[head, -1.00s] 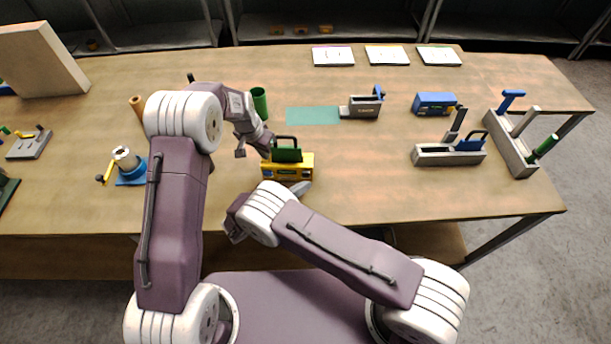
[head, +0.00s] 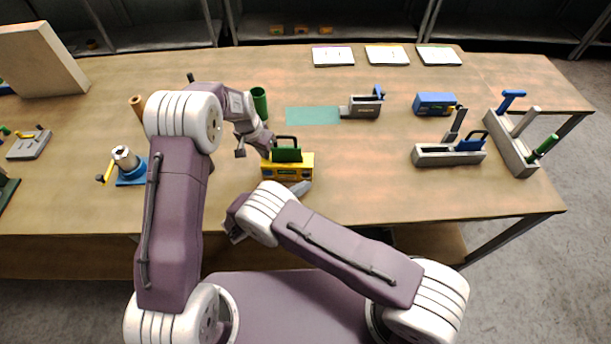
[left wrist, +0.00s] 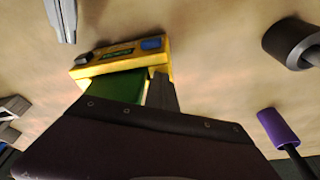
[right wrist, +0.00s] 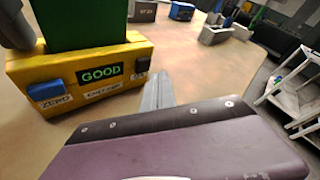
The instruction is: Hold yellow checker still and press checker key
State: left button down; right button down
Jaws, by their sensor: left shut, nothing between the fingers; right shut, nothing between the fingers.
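The yellow checker (head: 288,172) stands near the table's front edge with a green block (head: 287,155) with a dark handle in its top. In the right wrist view the checker (right wrist: 118,55) shows a green GOOD on its display (right wrist: 101,74), a blue ZERO key (right wrist: 50,90) at left and a dark key (right wrist: 140,78) at right. My left gripper (head: 269,153) is shut and empty against or very near the checker's left end. My right gripper (head: 303,188) is shut and empty, its tip (right wrist: 158,93) close to the dark key's end; contact cannot be told.
A blue-based fixture (head: 130,168) stands to the left and a green cup (head: 259,101) behind. A teal mat (head: 313,116), a grey gauge (head: 364,107), a blue box (head: 434,103) and grey trays (head: 450,155) lie behind and right.

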dwell(0.4)
jog(key=shift+w, duration=0.55)
jog(key=shift+w, duration=0.45)
dwell(0.4)
jog(key=shift+s, duration=0.95)
pick_arm(q)
jog(key=shift+f, duration=0.1)
pick_arm(e)
jog(key=shift+s+a, duration=0.15)
jog(key=shift+s, duration=1.35)
jog(key=shift+s+a, duration=0.1)
jog(key=shift+s, duration=1.4)
